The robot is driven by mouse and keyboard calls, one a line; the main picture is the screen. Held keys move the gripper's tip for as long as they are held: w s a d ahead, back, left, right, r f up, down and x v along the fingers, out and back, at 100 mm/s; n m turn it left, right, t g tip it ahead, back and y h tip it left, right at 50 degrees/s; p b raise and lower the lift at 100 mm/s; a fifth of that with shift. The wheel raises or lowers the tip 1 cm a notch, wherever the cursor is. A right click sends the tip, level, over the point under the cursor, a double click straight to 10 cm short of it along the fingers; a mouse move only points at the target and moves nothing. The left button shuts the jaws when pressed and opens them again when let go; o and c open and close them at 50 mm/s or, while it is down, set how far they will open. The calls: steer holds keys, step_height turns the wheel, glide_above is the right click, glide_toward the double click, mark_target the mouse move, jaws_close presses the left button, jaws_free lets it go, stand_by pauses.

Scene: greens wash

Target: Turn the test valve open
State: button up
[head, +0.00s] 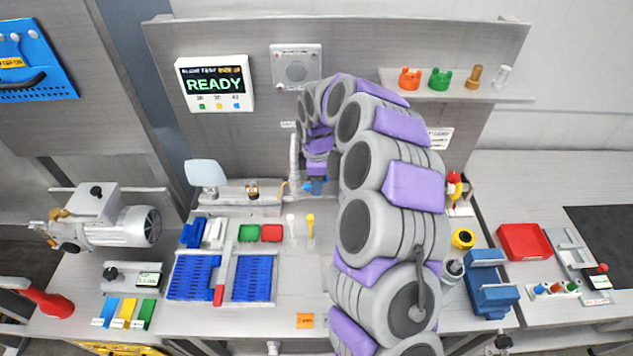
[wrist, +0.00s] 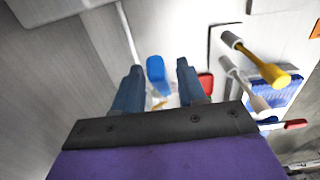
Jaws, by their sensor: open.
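A small blue handle, which looks like the test valve's (head: 308,187), sits at the right end of a pale pipe fitting on the bench's back part. In the wrist view the blue handle (wrist: 156,69) shows between and beyond my two fingertips, with a small brass-coloured piece below it. My gripper (head: 317,186) is beside the handle in the head view, and my arm hides part of this area. In the wrist view my gripper (wrist: 158,68) is open with nothing clamped. I cannot tell whether a finger touches the handle.
A yellow-topped lever (head: 310,220) and a white-topped lever (head: 290,220) stand in front of the valve. A panel (head: 214,85) reads READY. My arm covers the middle right.

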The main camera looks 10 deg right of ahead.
steer(key=shift+a, duration=0.15)
steer(key=shift+c, duration=0.4)
jaws_close()
